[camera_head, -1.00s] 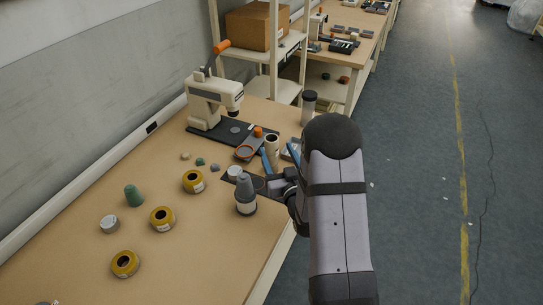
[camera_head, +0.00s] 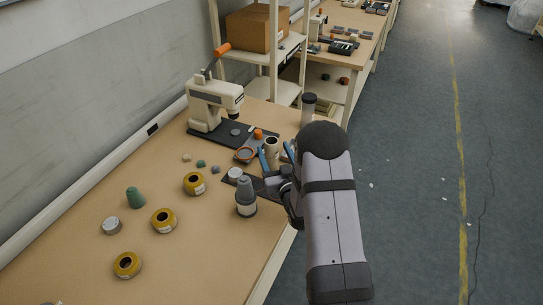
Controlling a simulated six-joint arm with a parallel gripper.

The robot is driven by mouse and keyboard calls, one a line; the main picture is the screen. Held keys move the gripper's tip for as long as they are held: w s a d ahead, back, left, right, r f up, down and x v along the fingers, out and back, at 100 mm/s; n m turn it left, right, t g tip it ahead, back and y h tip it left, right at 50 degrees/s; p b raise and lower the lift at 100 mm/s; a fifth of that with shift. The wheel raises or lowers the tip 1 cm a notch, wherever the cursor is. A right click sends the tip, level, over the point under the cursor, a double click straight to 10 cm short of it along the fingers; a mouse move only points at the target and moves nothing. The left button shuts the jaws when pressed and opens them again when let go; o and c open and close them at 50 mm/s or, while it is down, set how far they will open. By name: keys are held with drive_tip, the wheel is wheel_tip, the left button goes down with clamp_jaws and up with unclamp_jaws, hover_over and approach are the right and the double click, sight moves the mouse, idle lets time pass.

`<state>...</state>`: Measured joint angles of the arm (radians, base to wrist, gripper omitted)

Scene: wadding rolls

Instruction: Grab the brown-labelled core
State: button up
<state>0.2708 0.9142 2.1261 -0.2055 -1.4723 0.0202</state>
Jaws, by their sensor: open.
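A pale upright tube (camera_head: 272,145) with a dark open top, which looks like the core, stands on the workbench beyond my wrist. Its label colour is too small to make out, so I cannot confirm that it is brown. My gripper (camera_head: 276,153) is open, with one blue finger on the left of the tube and the other on its right. I cannot tell whether either finger touches it. My wrist and arm hide part of the bench behind and below. Several yellow rolls, including one (camera_head: 194,183), lie farther left.
A grey bottle (camera_head: 246,197) and a white-topped jar (camera_head: 235,174) stand close left of my wrist. An orange-rimmed round item (camera_head: 244,154) lies just left of the tube. A press (camera_head: 212,105) and a tall dark-capped cylinder (camera_head: 308,109) stand behind.

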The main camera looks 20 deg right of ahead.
drive_tip(key=shift+w+d+p, duration=0.15)
drive_tip(key=shift+w+p, duration=0.45)
drive_tip(key=shift+w, duration=1.25)
drive_tip(key=c, duration=1.4)
